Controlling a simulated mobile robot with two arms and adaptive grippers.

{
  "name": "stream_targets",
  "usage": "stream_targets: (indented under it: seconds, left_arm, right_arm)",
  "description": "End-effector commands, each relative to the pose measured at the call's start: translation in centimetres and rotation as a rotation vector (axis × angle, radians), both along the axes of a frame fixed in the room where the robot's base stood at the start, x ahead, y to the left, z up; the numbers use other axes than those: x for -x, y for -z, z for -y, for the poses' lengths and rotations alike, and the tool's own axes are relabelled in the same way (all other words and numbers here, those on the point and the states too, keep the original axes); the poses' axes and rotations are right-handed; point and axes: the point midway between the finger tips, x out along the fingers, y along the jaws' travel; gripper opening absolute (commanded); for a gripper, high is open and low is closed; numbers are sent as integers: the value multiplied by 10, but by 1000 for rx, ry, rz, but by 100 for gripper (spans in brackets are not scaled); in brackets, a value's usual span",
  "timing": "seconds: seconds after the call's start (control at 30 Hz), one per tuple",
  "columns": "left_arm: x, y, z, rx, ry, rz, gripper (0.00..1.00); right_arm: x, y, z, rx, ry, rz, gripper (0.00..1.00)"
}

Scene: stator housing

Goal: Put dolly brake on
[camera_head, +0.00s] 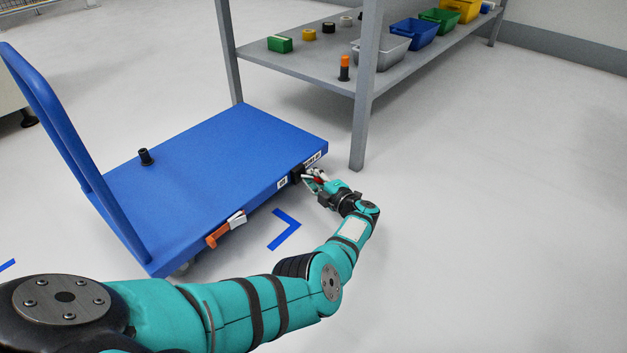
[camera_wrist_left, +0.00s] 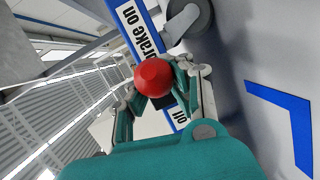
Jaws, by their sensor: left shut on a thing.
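The blue dolly (camera_head: 215,155) stands on the floor, with a tall blue push handle at its left end. My left gripper (camera_head: 314,178) is at the dolly's near right edge. In the left wrist view my left gripper (camera_wrist_left: 158,95) is shut on a red knob (camera_wrist_left: 153,77) in front of the dolly's side. A label reading "brake on" (camera_wrist_left: 140,30) shows beside the knob, and a label ending in "off" (camera_wrist_left: 181,115) is on its other side. The knob is mostly hidden by the fingers in the head view. My right gripper is not in view.
A black cylinder (camera_head: 146,157) stands on the dolly. An orange and grey part (camera_head: 226,229) is on its near edge. A blue corner mark (camera_head: 285,229) lies on the floor. A grey shelf (camera_head: 320,68) with bins stands behind. The floor at right is clear.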

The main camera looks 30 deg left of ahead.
Motion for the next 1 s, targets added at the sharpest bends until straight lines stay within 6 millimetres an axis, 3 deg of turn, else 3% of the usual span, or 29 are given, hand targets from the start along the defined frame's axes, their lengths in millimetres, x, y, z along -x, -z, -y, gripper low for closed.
stream_targets:
  seconds: [0.37, 0.4, 0.67, 1.0]
  left_arm:
    - [0, 0, 0, -5, -3, -6, 0]
    - [0, 0, 0, -5, -3, -6, 15]
    - [0, 0, 0, -2, -4, -2, 49]
    - [0, 0, 0, 0, 2, -1, 51]
  right_arm:
    - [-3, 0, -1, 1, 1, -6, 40]
    - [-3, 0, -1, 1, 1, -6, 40]
    - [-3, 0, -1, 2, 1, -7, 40]
    - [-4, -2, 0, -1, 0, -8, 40]
